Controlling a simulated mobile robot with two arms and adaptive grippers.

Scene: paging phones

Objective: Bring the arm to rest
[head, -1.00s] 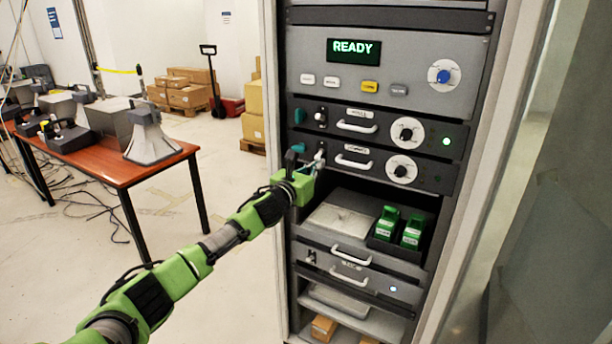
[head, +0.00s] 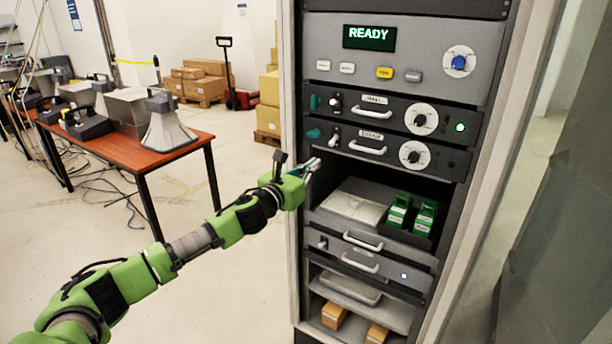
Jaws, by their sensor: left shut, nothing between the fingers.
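My left arm comes in from the lower left. Its green wrist ends at my left gripper (head: 311,166), which is shut and empty. The gripper is at the left front of the equipment rack (head: 292,220), a little below the second amplifier panel (head: 385,146) and left of the open shelf. From this view I cannot tell the exact gap between the fingertips and the rack. My right gripper does not show.
The rack's display (head: 369,38) reads READY. Two green handsets (head: 411,214) stand on the shelf. A wooden table (head: 120,155) with horn speakers (head: 166,125) is at left. Boxes (head: 200,84) and a pallet jack (head: 240,98) stand behind. Open floor lies between table and rack.

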